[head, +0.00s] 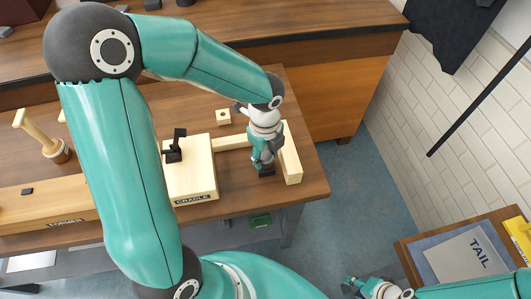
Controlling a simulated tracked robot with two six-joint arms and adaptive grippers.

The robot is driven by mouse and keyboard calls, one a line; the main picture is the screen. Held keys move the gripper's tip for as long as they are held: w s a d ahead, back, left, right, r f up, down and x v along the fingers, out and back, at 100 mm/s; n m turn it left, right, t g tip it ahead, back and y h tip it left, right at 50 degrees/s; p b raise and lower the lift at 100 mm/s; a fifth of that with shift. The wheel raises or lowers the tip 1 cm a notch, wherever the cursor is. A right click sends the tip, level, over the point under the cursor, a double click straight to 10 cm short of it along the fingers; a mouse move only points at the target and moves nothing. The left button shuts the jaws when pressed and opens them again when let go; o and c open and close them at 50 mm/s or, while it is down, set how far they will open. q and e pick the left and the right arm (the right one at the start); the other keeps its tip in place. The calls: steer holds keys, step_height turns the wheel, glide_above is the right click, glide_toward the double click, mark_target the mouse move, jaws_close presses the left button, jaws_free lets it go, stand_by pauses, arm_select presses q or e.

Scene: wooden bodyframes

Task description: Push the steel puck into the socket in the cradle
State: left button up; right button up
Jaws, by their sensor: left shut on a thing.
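The cradle (192,185) is a pale wooden block with a black label on its front edge, on the brown bench. A black upright fitting (175,148) stands at its left side. I cannot make out the socket or the steel puck. My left gripper (266,171) points down to the right of the cradle, beside a pale wooden bar. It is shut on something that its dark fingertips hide. My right gripper (351,286) is low in the picture, away from the bench, and too small to tell open from shut.
A pale bar (290,155) lies at the bench's right end. A small holed block (223,117) sits behind the cradle. The long former (40,207) and a wooden mallet-like piece (58,152) are at the left. A side table holds a grey panel marked TAIL (465,262).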

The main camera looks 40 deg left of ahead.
mark_target(265, 155)
arm_select(q)
steer(key=shift+f+b, duration=0.5)
steer(key=shift+f, duration=0.25)
steer(key=o, duration=1.4)
steer(key=shift+c, duration=0.2)
steer(key=shift+r, duration=0.15)
step_height(265, 155, up, 12)
